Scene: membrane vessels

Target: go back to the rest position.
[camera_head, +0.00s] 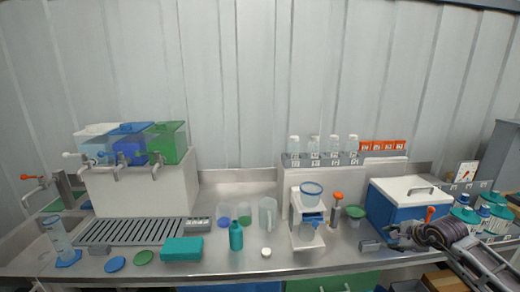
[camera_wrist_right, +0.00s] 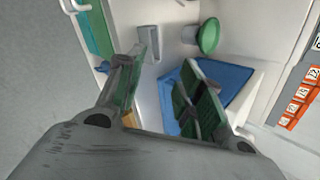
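My right gripper (camera_head: 396,238) is at the right of the counter, in front of the blue cooler box (camera_head: 402,205) with its white lid. In the right wrist view its two fingers (camera_wrist_right: 168,92) stand apart with nothing held between them. A blue surface and a green round thing (camera_wrist_right: 208,36) show beyond the fingers; whether the gripper touches the cooler I cannot tell. My right arm comes in from the lower right. My left gripper is not in view.
The counter (camera_head: 205,262) holds a teal bottle (camera_head: 236,236), a teal box (camera_head: 182,249), a clear jug (camera_head: 267,214) and a white device (camera_head: 305,228). Teal-lidded vessels (camera_head: 467,214) stand close to my right arm. Tanks (camera_head: 130,147) with taps stand at left.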

